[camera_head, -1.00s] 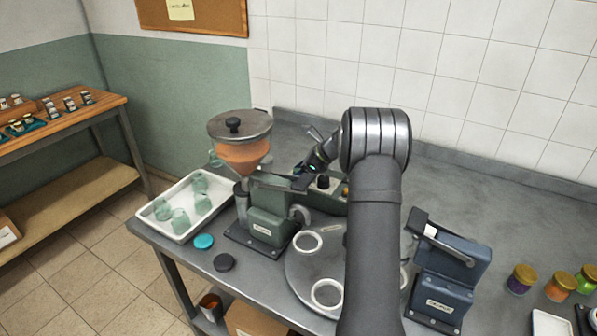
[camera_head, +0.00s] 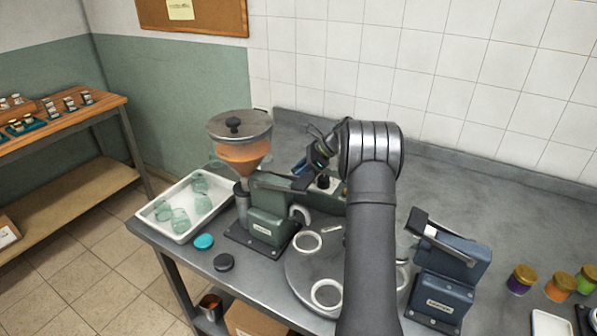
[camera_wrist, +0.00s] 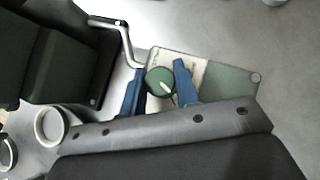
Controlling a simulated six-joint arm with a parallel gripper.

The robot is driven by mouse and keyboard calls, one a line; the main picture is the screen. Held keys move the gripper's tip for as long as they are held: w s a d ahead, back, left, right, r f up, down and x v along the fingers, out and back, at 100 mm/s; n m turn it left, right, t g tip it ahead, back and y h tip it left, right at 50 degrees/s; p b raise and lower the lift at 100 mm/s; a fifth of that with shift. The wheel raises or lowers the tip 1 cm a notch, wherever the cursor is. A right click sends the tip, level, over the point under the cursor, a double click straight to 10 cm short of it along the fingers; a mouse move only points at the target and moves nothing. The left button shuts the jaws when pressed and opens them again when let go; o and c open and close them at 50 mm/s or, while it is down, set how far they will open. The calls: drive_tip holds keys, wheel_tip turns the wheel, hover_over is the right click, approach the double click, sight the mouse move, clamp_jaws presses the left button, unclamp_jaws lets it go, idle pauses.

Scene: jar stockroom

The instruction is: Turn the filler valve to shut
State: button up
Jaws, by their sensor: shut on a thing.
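The filler (camera_head: 268,222) is a green machine with an orange-filled hopper (camera_head: 240,150), at the left of the bench. My gripper (camera_head: 301,169) is beside its far right side, tilted down; its fingertips are small there. In the wrist view, the blue fingers of my gripper (camera_wrist: 160,88) stand on either side of a round green knob (camera_wrist: 159,80) with a white pointer mark, and are shut on it. The pointer slants toward the lower right. The knob is over a green plate with a pale label (camera_wrist: 193,72). Whether the valve is open or shut is unclear.
A bent metal rod (camera_wrist: 124,42) runs close to the fingers. A white tray of glass jars (camera_head: 158,229) is at the left. The bench's back right is clear.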

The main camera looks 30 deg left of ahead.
drive_tip(key=n+g+h, duration=0.2)
drive_tip(key=n, duration=0.2)
drive_tip(key=shift+w, duration=0.1)
drive_tip(key=shift+n+g+h, duration=0.8)
drive_tip(key=shift+n, duration=0.5)
drive_tip(key=o, duration=1)
drive_tip(key=shift+c, duration=0.2)
